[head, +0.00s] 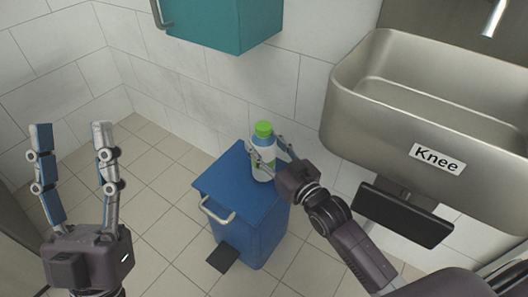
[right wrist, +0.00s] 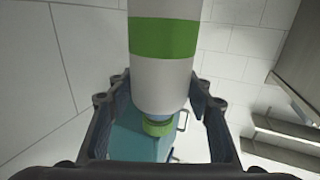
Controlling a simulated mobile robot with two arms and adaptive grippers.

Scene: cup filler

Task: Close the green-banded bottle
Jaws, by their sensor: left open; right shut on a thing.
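The green-banded bottle (head: 263,157) is white with a blue upper part and appears upright over the blue bin's lid. I cannot tell whether its base touches the lid. A green cap (head: 263,129) is at the bottle's top; how tightly it sits is not clear. In the right wrist view the bottle (right wrist: 165,75) shows its green band, with the green cap (right wrist: 158,128) at its lower end in that picture. My right gripper (head: 268,147) is shut on the bottle, a finger on either side. My left gripper (head: 70,128) is open and empty at the left, well apart from the bottle.
The blue bin (head: 250,220) has a grey handle and a dark pedal. A metal sink (head: 430,130) labelled "Knee" is at the right, with a dark knee panel (head: 403,214) below. A teal cabinet (head: 225,22) hangs above.

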